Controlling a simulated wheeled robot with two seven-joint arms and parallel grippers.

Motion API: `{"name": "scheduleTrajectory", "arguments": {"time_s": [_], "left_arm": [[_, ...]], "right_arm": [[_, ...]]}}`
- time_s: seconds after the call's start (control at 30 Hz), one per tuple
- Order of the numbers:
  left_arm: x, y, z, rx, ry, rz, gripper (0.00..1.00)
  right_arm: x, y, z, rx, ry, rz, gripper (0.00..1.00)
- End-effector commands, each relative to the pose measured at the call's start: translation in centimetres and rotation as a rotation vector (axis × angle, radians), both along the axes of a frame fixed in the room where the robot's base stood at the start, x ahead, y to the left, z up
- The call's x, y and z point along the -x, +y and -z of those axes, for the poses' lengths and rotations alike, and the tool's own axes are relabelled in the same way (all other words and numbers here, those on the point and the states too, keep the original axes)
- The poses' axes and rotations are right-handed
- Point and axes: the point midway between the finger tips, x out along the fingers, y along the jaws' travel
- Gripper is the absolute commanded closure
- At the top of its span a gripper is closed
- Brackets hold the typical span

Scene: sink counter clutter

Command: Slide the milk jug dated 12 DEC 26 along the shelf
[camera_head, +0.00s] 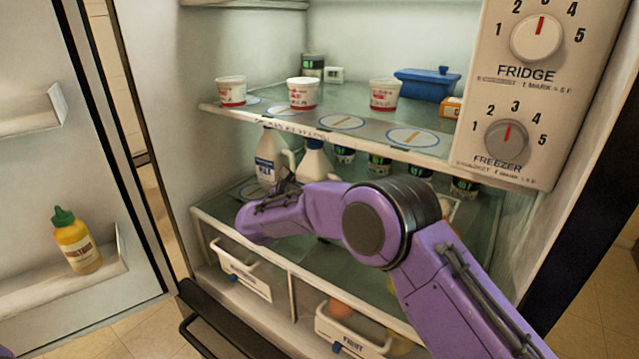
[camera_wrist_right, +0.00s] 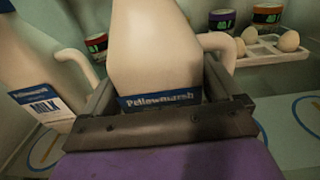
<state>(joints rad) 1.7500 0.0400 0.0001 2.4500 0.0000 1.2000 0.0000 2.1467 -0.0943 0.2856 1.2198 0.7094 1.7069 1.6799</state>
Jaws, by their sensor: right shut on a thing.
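My right gripper (camera_wrist_right: 160,84) is shut around a white milk jug (camera_wrist_right: 155,45) with a blue label; its jaws lie on either side of the body. In the head view this jug (camera_head: 314,163) stands on the lower glass shelf, partly hidden by my purple right arm. A second white milk jug (camera_head: 268,158) stands just left of it; it also shows in the wrist view (camera_wrist_right: 40,75) with a "MILK" label. No date is readable on either jug, and the held jug's lower label is covered by the gripper. My left gripper is not in view.
Dark jars (camera_head: 379,164) stand behind the jugs to the right. An egg tray (camera_wrist_right: 262,52) with eggs is right of the held jug. The upper shelf (camera_head: 300,128) with tubs hangs close above. Round marks (camera_wrist_right: 308,110) lie on the lower shelf. Drawers (camera_head: 240,272) are below.

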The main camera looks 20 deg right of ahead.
Motion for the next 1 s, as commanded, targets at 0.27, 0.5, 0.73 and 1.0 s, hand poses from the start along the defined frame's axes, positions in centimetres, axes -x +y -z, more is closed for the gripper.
{"name": "scheduleTrajectory", "arguments": {"time_s": [0.27,0.5,0.73,1.0], "left_arm": [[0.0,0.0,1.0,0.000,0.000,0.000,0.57],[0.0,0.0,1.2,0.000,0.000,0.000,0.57],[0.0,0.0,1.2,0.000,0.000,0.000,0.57],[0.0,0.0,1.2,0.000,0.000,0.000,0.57]], "right_arm": [[0.9,2.7,0.3,-0.004,0.000,-0.001,0.93],[1.2,3.5,0.2,-0.003,0.001,0.000,0.93],[1.2,3.5,0.2,-0.004,0.001,0.000,0.93],[1.2,3.5,0.1,-0.002,0.000,0.000,0.00]]}}
